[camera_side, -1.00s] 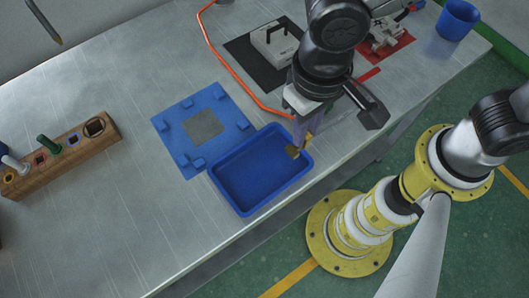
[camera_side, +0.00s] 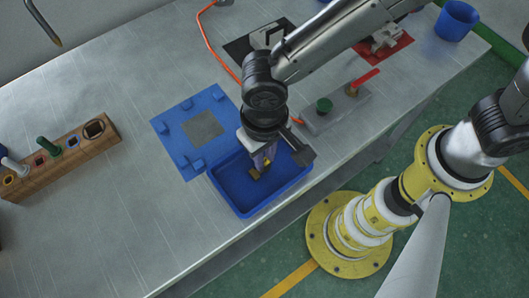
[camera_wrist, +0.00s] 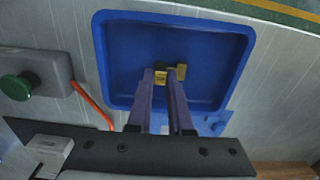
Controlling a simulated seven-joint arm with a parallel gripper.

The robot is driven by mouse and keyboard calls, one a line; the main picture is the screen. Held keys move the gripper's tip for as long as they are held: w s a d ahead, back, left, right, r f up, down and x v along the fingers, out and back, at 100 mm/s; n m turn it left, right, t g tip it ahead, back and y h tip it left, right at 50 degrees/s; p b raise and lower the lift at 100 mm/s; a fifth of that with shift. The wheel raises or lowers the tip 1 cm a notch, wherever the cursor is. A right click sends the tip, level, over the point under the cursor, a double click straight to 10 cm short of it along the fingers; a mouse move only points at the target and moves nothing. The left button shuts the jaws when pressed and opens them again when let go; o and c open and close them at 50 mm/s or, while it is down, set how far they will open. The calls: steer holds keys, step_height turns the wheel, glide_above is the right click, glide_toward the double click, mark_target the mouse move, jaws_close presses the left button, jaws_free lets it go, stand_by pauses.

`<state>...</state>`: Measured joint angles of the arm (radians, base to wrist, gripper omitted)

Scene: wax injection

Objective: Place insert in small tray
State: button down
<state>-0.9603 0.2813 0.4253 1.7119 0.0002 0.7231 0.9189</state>
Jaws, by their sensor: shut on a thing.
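A small gold-coloured insert (camera_wrist: 161,79) is held between the fingertips of my gripper (camera_wrist: 163,76). In the side view the insert (camera_side: 257,173) shows as a yellow and dark piece below the fingers of my gripper (camera_side: 263,162). The small blue tray (camera_side: 232,182) lies under it, near the table's front edge. In the wrist view the insert is over the floor of the tray (camera_wrist: 125,50). I cannot tell whether the insert touches the tray floor. The tray holds nothing else that I can see.
A blue fixture plate (camera_side: 178,137) with a grey square adjoins the tray at the upper left. A wooden block (camera_side: 72,158) with several tools stands far left.

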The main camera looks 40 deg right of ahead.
steer(key=c, duration=1.3)
jaws_free()
steer(key=shift+f, duration=0.15)
steer(key=o, duration=0.5)
steer(key=shift+c, duration=0.2)
